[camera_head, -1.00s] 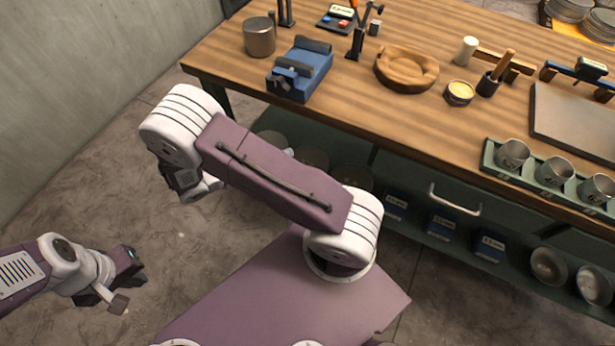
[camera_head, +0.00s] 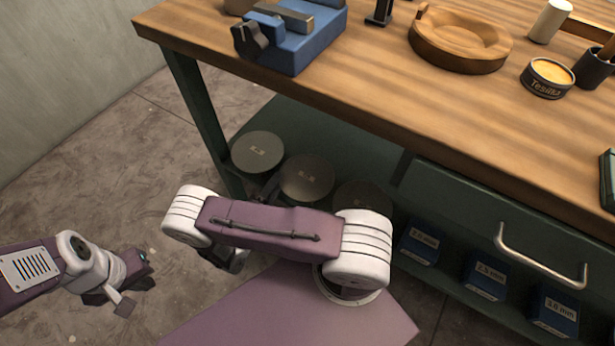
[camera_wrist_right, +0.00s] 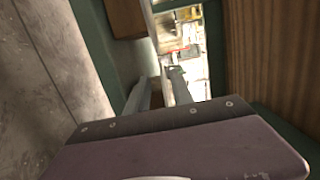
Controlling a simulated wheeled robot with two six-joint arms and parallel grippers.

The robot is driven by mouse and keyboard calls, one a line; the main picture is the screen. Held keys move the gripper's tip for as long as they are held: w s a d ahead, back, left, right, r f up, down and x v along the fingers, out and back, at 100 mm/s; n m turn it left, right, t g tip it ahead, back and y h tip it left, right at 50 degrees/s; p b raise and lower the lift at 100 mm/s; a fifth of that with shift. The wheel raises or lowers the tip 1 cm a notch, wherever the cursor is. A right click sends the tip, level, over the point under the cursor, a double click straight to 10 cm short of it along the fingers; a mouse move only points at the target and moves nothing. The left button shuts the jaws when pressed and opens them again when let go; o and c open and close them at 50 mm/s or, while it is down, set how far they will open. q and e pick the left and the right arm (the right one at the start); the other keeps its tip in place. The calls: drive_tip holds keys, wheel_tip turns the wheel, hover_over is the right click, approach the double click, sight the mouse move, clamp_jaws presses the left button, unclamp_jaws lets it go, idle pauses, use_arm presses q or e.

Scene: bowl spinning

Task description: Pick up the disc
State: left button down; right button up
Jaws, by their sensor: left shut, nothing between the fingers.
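Several flat grey discs lie on the green lower shelf under the workbench: a left disc (camera_head: 258,150), a middle disc (camera_head: 307,177) and a right disc (camera_head: 358,195), which my right arm partly hides. My right gripper shows in the wrist view (camera_wrist_right: 163,78) with its two fingers apart and nothing seen between them. In the head view it is mostly hidden behind my forearm, below and left of the discs. My left gripper (camera_head: 128,302) is shut and empty over the floor at the left, away from the bench.
The wooden bench top (camera_head: 400,110) overhangs the shelf, with a green leg (camera_head: 200,120) left of the discs. A drawer handle (camera_head: 540,258) juts out at right. Blue boxes (camera_head: 485,278) stand below it. A blue vise (camera_head: 290,40) and wooden bowl (camera_head: 460,42) are on top.

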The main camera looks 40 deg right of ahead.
sight(284, 171)
drive_tip(key=b+x, duration=0.2)
drive_tip(key=x, duration=0.2)
drive_tip(key=shift+d, duration=0.2)
drive_tip(key=shift+w+d+r, duration=0.15)
drive_tip(key=shift+w+d, duration=0.1)
drive_tip(key=shift+d, duration=0.15)
clamp_jaws()
idle(0.9)
